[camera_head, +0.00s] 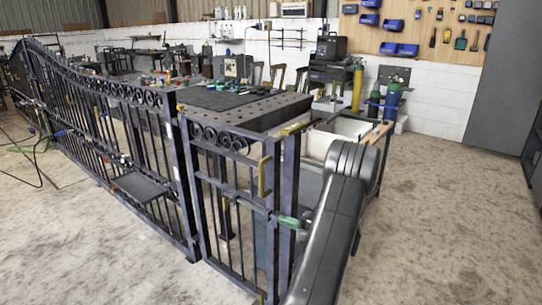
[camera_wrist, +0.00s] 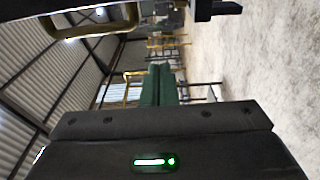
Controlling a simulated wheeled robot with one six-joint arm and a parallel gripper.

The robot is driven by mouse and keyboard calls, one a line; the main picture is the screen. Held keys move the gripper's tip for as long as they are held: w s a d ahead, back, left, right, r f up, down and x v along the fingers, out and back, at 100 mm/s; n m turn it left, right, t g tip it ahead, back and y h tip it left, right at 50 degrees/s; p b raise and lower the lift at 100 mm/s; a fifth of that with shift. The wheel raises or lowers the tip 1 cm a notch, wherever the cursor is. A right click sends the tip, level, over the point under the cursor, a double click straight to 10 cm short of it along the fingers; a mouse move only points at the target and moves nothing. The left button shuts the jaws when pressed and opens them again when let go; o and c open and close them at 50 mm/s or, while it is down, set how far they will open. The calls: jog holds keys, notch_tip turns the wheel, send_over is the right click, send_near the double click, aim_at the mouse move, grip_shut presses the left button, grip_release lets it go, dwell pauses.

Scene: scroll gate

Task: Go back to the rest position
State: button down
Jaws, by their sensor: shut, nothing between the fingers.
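The dark metal scroll gate (camera_head: 110,120) runs from the far left to the centre in the head view. Its narrow end leaf (camera_head: 228,200) stands nearest me and carries a brass pull handle (camera_head: 263,177). My gripper (camera_head: 287,221) shows green fingers beside the end post, just below and right of the handle. Whether they touch the post cannot be told. In the wrist view my gripper (camera_wrist: 158,70) has its green fingers together, with nothing between them. A blurred brass handle (camera_wrist: 85,30) and a dark bar (camera_wrist: 215,10) show at the top there.
A dark perforated worktable (camera_head: 270,114) with tools stands behind the gate. A pale bin (camera_head: 338,136) and gas cylinders (camera_head: 390,102) are behind my arm. Concrete floor (camera_head: 450,220) is open at the right and front left. A grey cabinet (camera_head: 506,80) stands far right.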

jog(key=shift+a, duration=0.1)
jog(key=w+b+x, duration=0.1)
jog(key=x, duration=0.8)
jog(key=shift+w+d+b, duration=0.2)
jog(key=shift+d+b, duration=0.15)
